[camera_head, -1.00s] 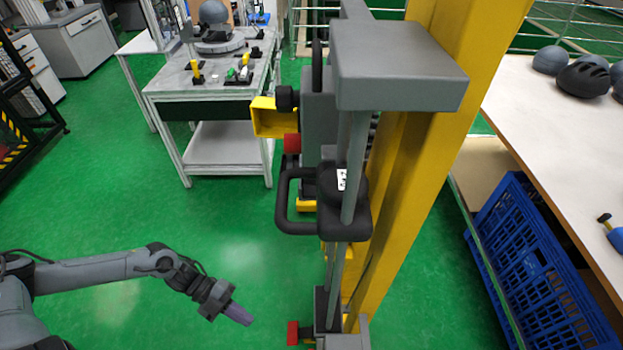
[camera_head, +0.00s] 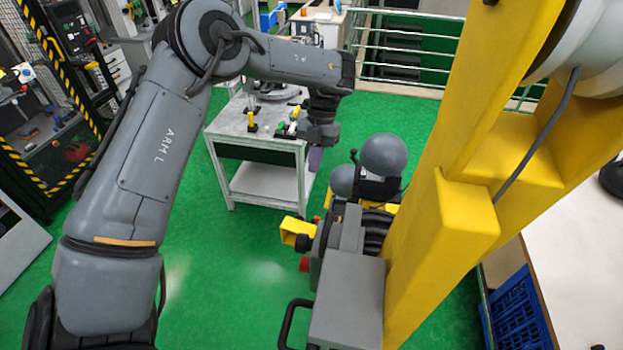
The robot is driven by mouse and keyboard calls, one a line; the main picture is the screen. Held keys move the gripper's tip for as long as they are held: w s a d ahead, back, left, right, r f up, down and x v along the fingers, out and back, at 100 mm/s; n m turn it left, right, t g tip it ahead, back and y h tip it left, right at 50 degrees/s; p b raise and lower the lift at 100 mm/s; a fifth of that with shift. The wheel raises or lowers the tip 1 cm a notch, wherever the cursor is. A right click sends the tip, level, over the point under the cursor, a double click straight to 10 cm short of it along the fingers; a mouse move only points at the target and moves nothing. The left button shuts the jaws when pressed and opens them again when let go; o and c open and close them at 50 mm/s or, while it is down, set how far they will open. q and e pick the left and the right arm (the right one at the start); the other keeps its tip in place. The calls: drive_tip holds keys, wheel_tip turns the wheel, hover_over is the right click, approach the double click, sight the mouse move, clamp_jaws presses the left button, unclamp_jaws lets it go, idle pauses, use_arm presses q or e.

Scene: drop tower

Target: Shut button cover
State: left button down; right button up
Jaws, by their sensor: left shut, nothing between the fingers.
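My left gripper (camera_head: 315,160) hangs at the end of my left arm, in the upper middle of the head view, fingers pointing down. It is shut and empty, and shows above and apart from the drop tower's parts. A yellow box-shaped part (camera_head: 297,231) sticks out from the left side of the tower; it may be the button cover, but I cannot tell for sure, nor see any button inside. A small black knob (camera_head: 302,243) is beside it. A red part (camera_head: 304,264) shows just below. My right gripper is not in view.
The tower's yellow column (camera_head: 440,200) rises on the right. A grey block (camera_head: 348,300) with a black handle (camera_head: 292,322) is at the bottom, and grey helmet-like domes (camera_head: 384,155) sit behind. A workbench (camera_head: 262,135) stands at the back. Green floor is clear on the left.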

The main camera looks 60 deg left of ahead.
use_arm(q)
drive_tip(key=s+d+f+p, duration=0.2)
drive_tip(key=s+d+f, duration=0.3)
drive_tip(key=f, duration=0.2)
drive_tip(key=shift+s+f, duration=0.2)
drive_tip(key=shift+s, duration=0.2)
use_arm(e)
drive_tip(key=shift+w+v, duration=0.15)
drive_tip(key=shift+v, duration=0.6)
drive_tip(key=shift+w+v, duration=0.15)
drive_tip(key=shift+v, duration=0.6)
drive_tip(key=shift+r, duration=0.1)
